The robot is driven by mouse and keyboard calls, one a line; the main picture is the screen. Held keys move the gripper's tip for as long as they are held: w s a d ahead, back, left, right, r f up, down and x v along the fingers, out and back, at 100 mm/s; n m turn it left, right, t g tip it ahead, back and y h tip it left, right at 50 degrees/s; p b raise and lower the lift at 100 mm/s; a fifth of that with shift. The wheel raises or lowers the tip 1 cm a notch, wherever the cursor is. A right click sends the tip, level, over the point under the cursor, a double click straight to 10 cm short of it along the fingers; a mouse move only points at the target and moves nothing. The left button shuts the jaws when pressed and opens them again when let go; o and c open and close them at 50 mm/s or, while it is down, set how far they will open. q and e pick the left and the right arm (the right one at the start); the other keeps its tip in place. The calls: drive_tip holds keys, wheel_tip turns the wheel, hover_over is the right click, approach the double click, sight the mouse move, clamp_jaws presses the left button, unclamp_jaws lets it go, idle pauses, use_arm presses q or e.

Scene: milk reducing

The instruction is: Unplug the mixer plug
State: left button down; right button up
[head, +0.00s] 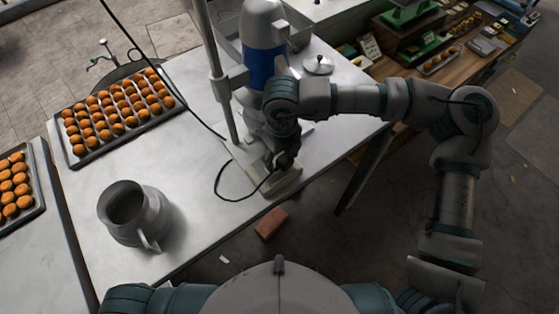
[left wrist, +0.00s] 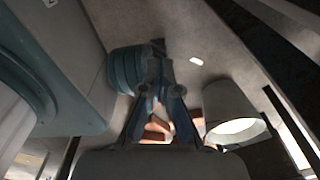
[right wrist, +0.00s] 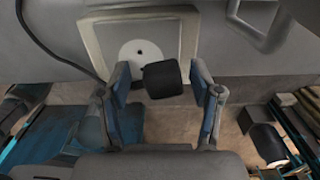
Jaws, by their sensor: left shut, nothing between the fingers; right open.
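The mixer (head: 264,45), with a white body and blue band, stands near the table's far right edge. A beige power box (head: 286,186) lies at the table's front right edge. The right wrist view shows its white round socket face (right wrist: 135,55). The black plug (right wrist: 167,80) shows between the fingertips of my right gripper (right wrist: 160,82). These are open on either side, with a visible gap to the plug. In the head view my right gripper (head: 284,160) is over the box and hides the plug. My left gripper (left wrist: 158,52) is shut and empty, low beside my body.
A black cable (head: 222,185) loops left of the box. A metal jug (head: 133,213) stands at the table's front left, with trays of orange buns (head: 118,113) behind. A brick (head: 271,223) lies on the floor. The table's middle is clear.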

drive_tip(key=shift+a+f, duration=0.15)
drive_tip(key=shift+a, duration=0.65)
drive_tip(key=shift+b, duration=0.35)
drive_tip(key=shift+d, duration=0.25)
drive_tip(key=shift+c, duration=0.2)
drive_tip(key=shift+d, duration=0.1)
clamp_jaws()
use_arm(q)
drive_tip(key=shift+a+f, duration=0.5)
drive_tip(key=shift+a, duration=0.25)
drive_tip(key=shift+a, duration=0.1)
